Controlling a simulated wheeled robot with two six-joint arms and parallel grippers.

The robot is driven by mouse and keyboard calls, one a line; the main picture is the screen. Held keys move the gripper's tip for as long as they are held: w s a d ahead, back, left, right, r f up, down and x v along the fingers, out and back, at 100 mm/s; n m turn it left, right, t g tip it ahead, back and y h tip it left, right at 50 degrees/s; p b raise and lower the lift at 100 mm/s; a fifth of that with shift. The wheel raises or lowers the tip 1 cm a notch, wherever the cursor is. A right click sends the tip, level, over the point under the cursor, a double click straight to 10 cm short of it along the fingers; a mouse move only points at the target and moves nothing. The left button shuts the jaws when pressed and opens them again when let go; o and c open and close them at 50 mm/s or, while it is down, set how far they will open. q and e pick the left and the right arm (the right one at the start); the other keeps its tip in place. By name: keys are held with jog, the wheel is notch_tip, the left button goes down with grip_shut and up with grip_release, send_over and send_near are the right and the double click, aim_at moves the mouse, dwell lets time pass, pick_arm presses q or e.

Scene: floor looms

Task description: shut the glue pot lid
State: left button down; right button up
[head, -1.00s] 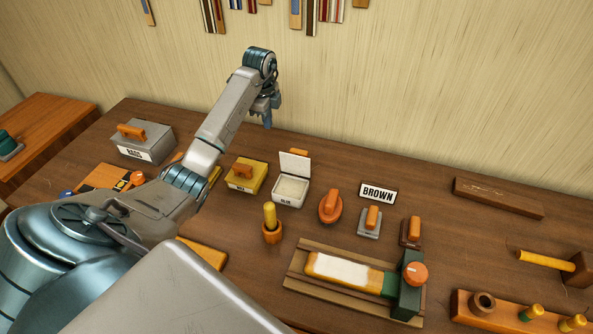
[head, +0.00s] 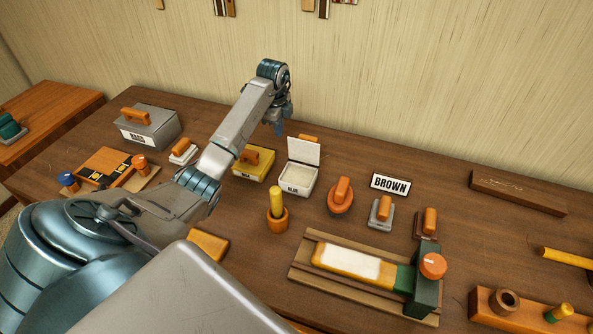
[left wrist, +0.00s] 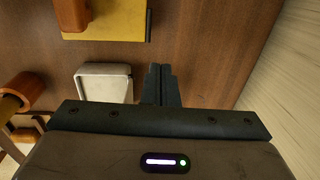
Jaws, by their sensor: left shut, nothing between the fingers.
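The glue pot (head: 296,183) is a white box with a label on its front, on the bench near the middle of the head view. Its white lid (head: 303,151) stands open, upright at the back edge, with an orange handle (head: 309,138) behind it. The pale filling shows inside. My left gripper (head: 279,131) is shut and empty, pointing down just left of the lid and above the bench. In the left wrist view its shut fingers (left wrist: 160,85) are beside the white pot (left wrist: 105,83); whether they touch is unclear. My right gripper is not in view.
A yellow box (head: 254,164) with an orange handle stands left of the pot. An orange cup with a yellow handle (head: 277,212) is in front. The wall is behind.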

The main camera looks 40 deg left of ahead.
pick_arm(q)
jog(key=shift+w+f, duration=0.1)
jog(key=shift+f, duration=0.5)
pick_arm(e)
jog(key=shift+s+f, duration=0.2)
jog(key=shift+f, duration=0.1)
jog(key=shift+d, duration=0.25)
pick_arm(q)
jog(key=shift+s+d+p, duration=0.2)
jog(key=shift+s+p, duration=0.3)
jog(key=shift+s, duration=0.25)
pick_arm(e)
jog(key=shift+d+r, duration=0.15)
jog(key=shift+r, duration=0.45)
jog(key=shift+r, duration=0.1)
pick_arm(q)
jog(key=shift+s+d+p, duration=0.2)
jog(key=shift+s+p, duration=0.3)
jog(key=shift+s, duration=0.15)
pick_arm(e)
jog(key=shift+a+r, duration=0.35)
